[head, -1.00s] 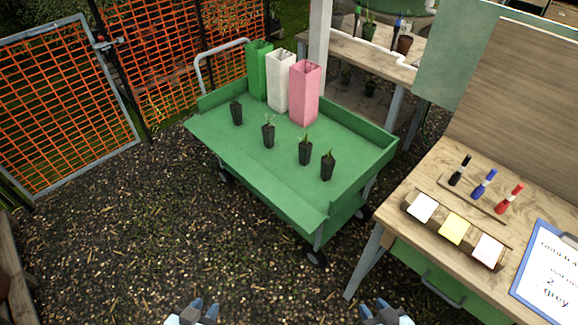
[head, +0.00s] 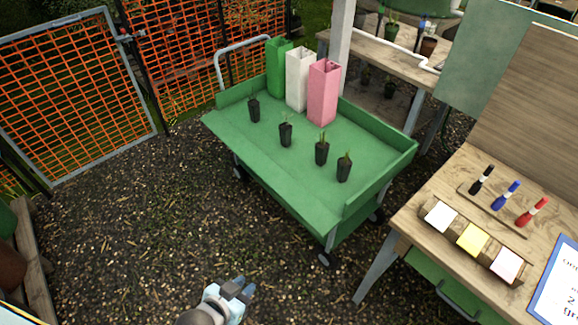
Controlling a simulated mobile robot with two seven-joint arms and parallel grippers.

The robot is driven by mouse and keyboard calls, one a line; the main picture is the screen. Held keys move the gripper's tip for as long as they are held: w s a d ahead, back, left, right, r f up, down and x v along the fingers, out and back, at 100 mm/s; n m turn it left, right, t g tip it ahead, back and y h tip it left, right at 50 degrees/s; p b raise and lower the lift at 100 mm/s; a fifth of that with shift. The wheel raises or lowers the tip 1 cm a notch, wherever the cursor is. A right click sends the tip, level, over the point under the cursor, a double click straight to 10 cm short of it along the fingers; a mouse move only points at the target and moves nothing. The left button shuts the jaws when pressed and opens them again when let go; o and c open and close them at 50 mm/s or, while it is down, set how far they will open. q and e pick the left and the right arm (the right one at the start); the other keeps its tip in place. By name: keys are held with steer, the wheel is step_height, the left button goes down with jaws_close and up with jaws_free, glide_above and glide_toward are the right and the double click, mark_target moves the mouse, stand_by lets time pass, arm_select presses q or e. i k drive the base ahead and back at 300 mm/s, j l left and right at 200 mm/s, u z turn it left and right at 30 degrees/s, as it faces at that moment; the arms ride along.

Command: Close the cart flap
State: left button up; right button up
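The green cart (head: 380,170) stands ahead of me on the gravel. Its flap (head: 265,165) is the near long side, folded outward and lying about level with the cart bed. Several small black plant pots with seedlings (head: 285,134) stand in a row on the bed, close to the flap. Green (head: 279,68), white (head: 298,82) and pink (head: 322,95) tall boxes stand at the back. My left gripper (head: 240,287) is low at the bottom, well short of the flap and touching nothing. Its fingers look apart, with nothing between them. My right gripper is out of view.
A wooden workbench (head: 420,210) with markers and coloured note blocks stands close on the right. An orange mesh gate (head: 75,100) is at the left. Wooden boards (head: 35,250) lie at the lower left. The gravel (head: 160,220) before the cart is clear.

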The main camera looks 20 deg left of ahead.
mark_target(323, 220)
steer(key=i+j+z, duration=0.25)
steer(key=j+z, duration=0.25)
steer(key=i+j+z, duration=0.1)
steer(key=j+z, duration=0.15)
steer(key=i+j, duration=0.1)
steer(key=j, duration=0.45)
steer(key=i+j+z, duration=0.1)
steer(key=j, duration=0.45)
steer(key=i+j, duration=0.1)
steer(key=j, duration=0.4)
steer(key=z, duration=0.05)
